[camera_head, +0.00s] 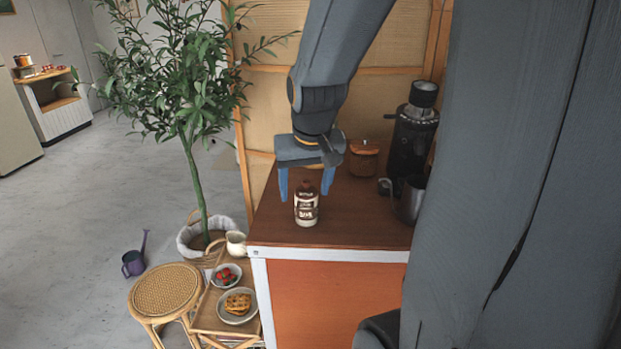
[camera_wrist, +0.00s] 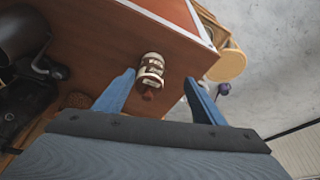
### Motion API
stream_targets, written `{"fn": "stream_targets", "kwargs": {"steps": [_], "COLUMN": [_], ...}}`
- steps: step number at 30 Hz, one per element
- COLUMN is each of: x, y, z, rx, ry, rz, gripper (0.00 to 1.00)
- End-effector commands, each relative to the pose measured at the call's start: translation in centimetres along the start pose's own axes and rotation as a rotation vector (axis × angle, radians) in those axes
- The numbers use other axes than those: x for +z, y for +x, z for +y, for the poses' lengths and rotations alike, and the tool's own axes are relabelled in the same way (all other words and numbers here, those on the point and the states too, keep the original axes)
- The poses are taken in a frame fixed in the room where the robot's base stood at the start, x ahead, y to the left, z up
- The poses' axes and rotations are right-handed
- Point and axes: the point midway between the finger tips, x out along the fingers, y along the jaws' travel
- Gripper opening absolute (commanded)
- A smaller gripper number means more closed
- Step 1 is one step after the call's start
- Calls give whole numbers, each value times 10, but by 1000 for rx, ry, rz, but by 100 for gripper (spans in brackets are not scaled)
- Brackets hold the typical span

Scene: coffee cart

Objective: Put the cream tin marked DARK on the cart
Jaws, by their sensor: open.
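A small brown and cream container (camera_head: 306,208) with a dark top and a lettered label stands upright on the brown worktop (camera_head: 365,225). I cannot read its label, so I cannot tell whether it is the tin marked DARK. My gripper (camera_head: 304,197) is open and empty above it, pointing down. In the head view its blue fingers appear on either side of the container's top. In the wrist view the container (camera_wrist: 151,70) shows between the fingertips (camera_wrist: 160,77), nearer the left one. I see no contact. No other container with such a label is clear.
A black grinder (camera_head: 413,135), a metal jug (camera_head: 411,200) and a brown lidded pot (camera_head: 363,158) stand at the worktop's right and back. A low rattan stand with bowls (camera_head: 238,306), a stool (camera_head: 165,290) and a potted tree are at left. A white-fronted cart (camera_head: 62,118) stands far left.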

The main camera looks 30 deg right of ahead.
Motion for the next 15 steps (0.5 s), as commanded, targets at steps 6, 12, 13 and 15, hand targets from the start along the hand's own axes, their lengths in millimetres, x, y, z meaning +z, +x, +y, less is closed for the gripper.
{"fn": "stream_targets", "kwargs": {"steps": [6, 12, 13, 15], "x": [101, 149, 151, 151], "y": [33, 41, 41, 41], "z": [-65, -82, -83, -83], "rx": [-52, -66, -66, -66], "ry": [-199, -288, -291, -292], "rz": [-188, -270, -272, -273], "gripper": [64, 64, 64, 64]}}
